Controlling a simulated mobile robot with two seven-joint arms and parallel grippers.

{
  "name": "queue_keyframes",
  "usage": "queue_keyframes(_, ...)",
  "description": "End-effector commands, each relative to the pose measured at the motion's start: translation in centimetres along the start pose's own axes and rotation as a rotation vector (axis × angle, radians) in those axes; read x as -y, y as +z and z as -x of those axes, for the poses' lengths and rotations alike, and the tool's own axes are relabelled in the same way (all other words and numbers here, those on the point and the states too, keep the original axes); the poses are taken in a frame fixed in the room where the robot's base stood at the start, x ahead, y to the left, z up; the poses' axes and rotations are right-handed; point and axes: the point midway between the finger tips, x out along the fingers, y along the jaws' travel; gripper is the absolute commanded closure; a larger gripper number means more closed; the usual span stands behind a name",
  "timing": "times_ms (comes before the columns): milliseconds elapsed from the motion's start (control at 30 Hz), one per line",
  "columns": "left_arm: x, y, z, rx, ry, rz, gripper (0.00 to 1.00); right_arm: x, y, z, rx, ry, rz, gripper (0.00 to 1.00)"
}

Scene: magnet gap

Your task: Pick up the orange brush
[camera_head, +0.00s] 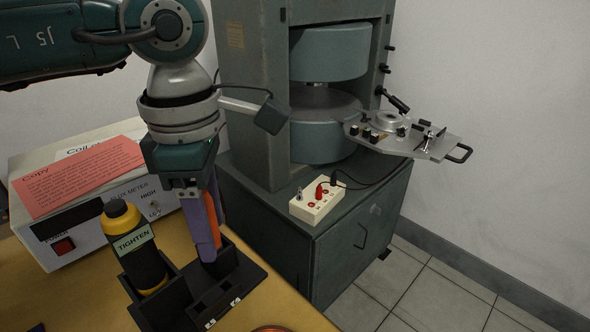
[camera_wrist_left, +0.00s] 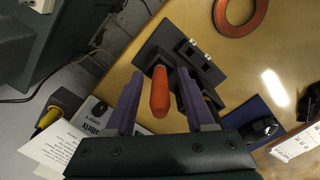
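The orange brush (camera_wrist_left: 160,92) stands handle-up in the black holder (camera_wrist_left: 172,42). In the head view only a sliver of the brush (camera_head: 213,222) shows beside a purple finger. My left gripper (camera_head: 208,240) reaches down over the holder (camera_head: 240,277) on the wooden table. In the left wrist view its two purple fingers (camera_wrist_left: 160,76) are open on either side of the orange handle, with a gap visible on both sides. The lower part of the brush is hidden. My right gripper is not in view.
A yellow-and-black "TIGHTEN" tool (camera_head: 132,244) stands in the holder just left of my gripper. A flux meter box (camera_head: 105,215) with a red paper (camera_head: 80,178) is behind it. A copper ring (camera_wrist_left: 240,14) lies on the table. A large magnet cabinet (camera_head: 270,110) stands behind.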

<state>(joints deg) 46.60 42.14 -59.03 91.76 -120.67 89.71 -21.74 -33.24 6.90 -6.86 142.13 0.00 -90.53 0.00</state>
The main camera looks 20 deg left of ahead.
Motion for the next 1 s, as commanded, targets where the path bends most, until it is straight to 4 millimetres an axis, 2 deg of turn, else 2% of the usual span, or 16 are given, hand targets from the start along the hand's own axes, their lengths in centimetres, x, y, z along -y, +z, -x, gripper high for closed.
queue_keyframes(33,-0.01,0.00,0.02,0.000,0.000,0.000,0.53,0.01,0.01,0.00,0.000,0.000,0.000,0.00)
queue_keyframes(400,-0.01,0.00,0.05,0.000,0.000,0.001,0.95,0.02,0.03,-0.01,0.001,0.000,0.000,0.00)
queue_keyframes(467,-0.01,0.00,0.05,0.000,0.000,0.001,1.00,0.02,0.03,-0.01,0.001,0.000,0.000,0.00)
queue_keyframes(1000,-0.02,0.01,0.17,0.001,0.000,0.001,1.00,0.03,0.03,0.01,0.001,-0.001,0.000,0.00)
